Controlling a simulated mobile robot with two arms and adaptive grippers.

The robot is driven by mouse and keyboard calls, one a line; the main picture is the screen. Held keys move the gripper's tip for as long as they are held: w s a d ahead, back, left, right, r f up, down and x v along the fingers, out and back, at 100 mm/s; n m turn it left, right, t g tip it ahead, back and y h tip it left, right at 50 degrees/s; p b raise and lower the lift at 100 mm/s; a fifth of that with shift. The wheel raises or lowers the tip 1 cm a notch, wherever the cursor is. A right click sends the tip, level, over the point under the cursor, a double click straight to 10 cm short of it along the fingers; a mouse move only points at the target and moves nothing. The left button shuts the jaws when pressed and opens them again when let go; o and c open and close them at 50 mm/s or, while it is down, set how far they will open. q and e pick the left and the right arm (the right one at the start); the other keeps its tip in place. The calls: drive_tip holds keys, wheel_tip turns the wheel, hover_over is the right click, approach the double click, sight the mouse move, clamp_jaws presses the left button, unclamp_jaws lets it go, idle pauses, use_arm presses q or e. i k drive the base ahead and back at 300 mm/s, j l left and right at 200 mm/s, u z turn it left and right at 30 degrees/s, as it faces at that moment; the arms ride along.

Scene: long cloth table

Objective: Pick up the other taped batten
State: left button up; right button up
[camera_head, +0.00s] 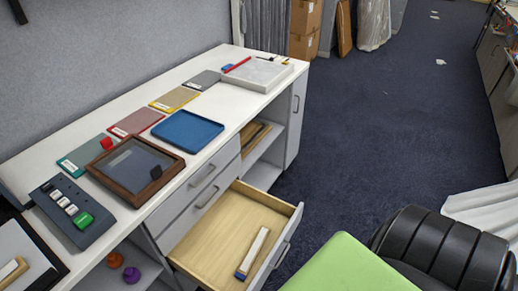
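A slim pale batten (255,248) with a blue band at its near end lies in the open wooden drawer (212,250), near the drawer's front. A pale wooden piece (12,270) lies on a dark-edged tray (48,272) at the lower left corner, cut off by the picture edge. I cannot tell whether it is a taped batten. Neither of my grippers shows in the head view.
The white cabinet top (140,105) holds a brown framed case (134,168), a blue tray (187,130), several coloured boards and a grey block rack (72,210). A bright green surface (350,268) and a black ribbed object (440,245) stand at lower right.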

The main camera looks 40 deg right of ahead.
sight(244, 268)
drive_tip(key=j+z, duration=0.1)
drive_tip(key=z, duration=0.4)
drive_tip(key=i+j+z, duration=0.1)
drive_tip(key=z, duration=0.35)
drive_tip(key=j+z, duration=0.15)
drive_tip(key=z, duration=0.35)
drive_tip(key=i+l+u, duration=0.7)
drive_tip(key=l+u, duration=0.25)
drive_tip(key=i+l+u, duration=0.15)
drive_tip(key=l+u, duration=0.15)
drive_tip(key=i+l+u, duration=0.1)
drive_tip(key=l+u, duration=0.5)
drive_tip(key=l, duration=0.25)
